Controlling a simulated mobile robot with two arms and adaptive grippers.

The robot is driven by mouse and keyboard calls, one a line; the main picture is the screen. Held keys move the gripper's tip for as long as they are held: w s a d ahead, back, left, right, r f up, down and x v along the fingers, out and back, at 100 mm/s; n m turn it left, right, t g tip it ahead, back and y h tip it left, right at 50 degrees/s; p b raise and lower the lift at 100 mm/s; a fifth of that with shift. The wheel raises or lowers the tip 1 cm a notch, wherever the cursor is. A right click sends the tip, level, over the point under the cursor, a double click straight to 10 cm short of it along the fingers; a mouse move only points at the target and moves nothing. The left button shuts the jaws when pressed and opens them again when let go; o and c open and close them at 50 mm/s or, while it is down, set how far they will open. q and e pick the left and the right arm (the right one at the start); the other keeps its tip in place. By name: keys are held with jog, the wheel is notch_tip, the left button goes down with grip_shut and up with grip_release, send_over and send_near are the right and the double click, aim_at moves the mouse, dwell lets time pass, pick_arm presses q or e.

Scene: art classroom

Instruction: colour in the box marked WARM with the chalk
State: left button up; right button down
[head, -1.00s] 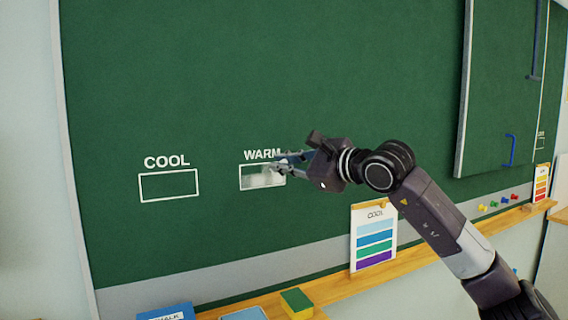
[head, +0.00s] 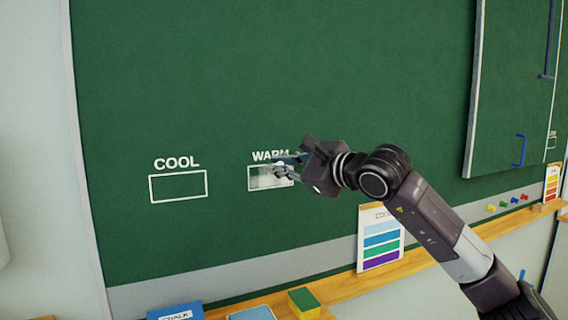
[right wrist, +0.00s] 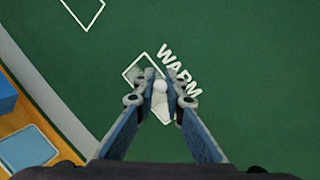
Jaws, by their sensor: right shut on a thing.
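The WARM box (head: 262,180) is a white outline on the green chalkboard, with its label above it. Its inside is partly filled with a smudgy white patch. My right gripper (head: 279,167) is at the box's right part and covers the end of the label. In the right wrist view my right gripper (right wrist: 160,88) is shut on a white chalk (right wrist: 160,86), its round end showing between the fingertips. The WARM box (right wrist: 135,68) lies partly behind the fingers there. Whether the chalk touches the board I cannot tell. My left gripper is out of view.
The COOL box (head: 178,187) is empty, left of WARM. Below, the wooden ledge (head: 340,290) holds a blue chalk box (head: 176,312), a green-yellow eraser (head: 304,303) and a COOL colour card (head: 381,238). A raised board panel (head: 510,90) stands at the right.

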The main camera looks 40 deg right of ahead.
jog(key=shift+a, duration=0.2)
jog(key=shift+w+a+f, duration=0.1)
jog(key=shift+w+a, duration=0.15)
jog(key=shift+a, duration=0.55)
jog(key=shift+a+p, duration=0.15)
jog(key=shift+p, duration=0.25)
jog(key=shift+w+a, duration=0.2)
jog(key=shift+a, duration=0.45)
jog(key=shift+a+p, duration=0.1)
jog(key=shift+p, duration=0.2)
jog(key=shift+w+a, duration=0.2)
jog(key=shift+a, duration=0.5)
